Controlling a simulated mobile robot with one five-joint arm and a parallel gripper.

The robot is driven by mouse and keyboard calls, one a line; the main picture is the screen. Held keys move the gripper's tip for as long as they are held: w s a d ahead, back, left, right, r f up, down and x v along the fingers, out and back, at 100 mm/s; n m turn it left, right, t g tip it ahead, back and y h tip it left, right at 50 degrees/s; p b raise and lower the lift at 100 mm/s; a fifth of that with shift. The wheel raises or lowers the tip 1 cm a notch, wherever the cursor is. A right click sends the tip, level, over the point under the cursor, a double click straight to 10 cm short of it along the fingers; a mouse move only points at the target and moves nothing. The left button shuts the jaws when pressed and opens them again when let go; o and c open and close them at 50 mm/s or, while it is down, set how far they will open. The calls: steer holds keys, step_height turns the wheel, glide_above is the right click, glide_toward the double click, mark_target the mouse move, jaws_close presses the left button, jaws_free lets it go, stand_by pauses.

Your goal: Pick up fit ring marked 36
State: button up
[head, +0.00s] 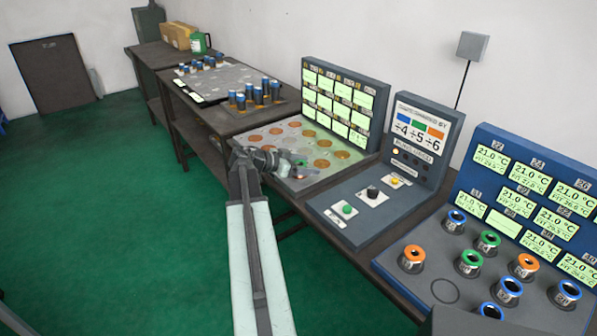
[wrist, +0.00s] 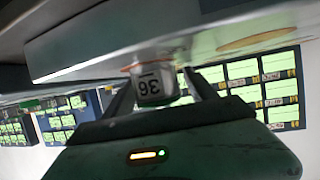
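The ring marked 36 (wrist: 155,86) is a pale, short cylinder with dark digits, upside down in the wrist view. It is at the panel's surface, with a thin reddish edge at its base. My gripper (wrist: 158,90) has one finger on each side of it; whether they press on it or stand slightly apart cannot be told. In the head view my gripper (head: 291,165) is low over the grey panel with orange discs (head: 343,176), and it mostly hides the ring.
Display boards (head: 341,104) stand behind the panel. A button console (head: 372,205) is to its right. A further console (head: 426,240) holds several coloured rings (head: 412,259). Blue-topped cylinders (head: 257,94) stand on the table at the back. Green floor is open at left.

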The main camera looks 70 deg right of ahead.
jaws_close()
steer(key=shift+r, duration=0.15)
